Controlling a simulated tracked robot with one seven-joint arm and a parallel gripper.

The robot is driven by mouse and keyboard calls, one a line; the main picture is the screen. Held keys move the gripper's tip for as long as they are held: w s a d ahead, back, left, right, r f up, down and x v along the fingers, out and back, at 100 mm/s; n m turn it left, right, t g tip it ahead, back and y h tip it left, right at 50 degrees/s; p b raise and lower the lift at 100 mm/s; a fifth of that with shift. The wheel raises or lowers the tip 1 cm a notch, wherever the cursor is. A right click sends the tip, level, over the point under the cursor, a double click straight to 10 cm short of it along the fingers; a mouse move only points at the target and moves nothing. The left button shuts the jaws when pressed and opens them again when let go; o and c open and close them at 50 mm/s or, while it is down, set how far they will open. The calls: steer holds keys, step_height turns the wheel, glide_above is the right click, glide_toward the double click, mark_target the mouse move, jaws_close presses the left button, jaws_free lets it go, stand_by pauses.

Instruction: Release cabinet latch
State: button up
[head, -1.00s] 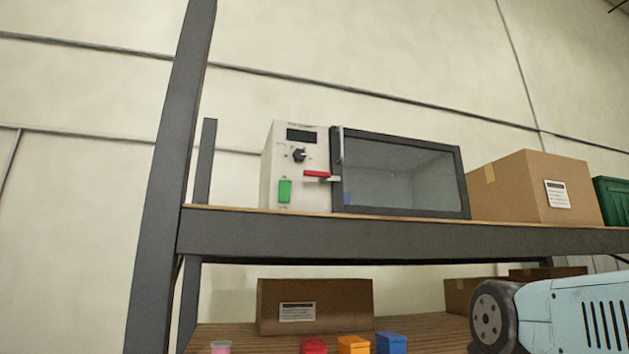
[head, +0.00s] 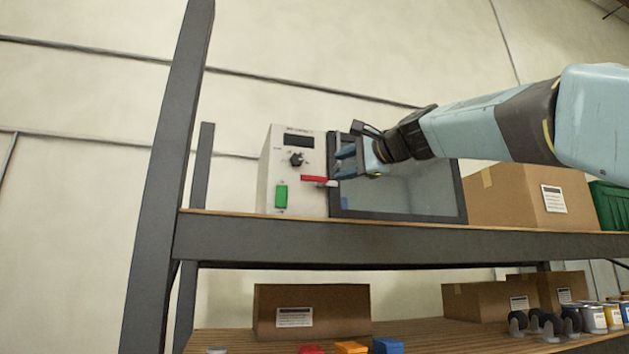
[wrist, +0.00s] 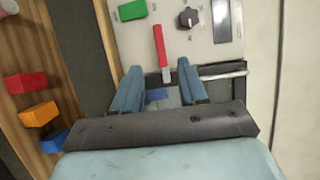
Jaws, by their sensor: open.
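The cabinet (head: 297,170) is a white box with a dark-framed glass door (head: 400,208) on the shelf. Its latch (head: 312,179) has a red grip and a metal end by the door's left edge. In the head view my gripper (head: 341,163) is open in front of the door's left edge, just right of and above the latch. In the wrist view the latch (wrist: 160,45) points toward my gripper (wrist: 160,68), its metal end appearing between the open fingertips. No contact is visible. The door's metal bar (wrist: 225,75) lies right of the fingers.
A dark knob (head: 296,159) and green switch (head: 281,196) are on the cabinet's panel. A cardboard box (head: 500,200) and green crate (head: 608,200) stand to the right. The shelf's dark upright (head: 168,180) is at left. The lower shelf holds boxes, bins and cans.

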mark_target(312, 178)
steer(key=x, duration=1.3)
steer(key=shift+w+a+f, duration=0.1)
steer(key=shift+w, duration=0.05)
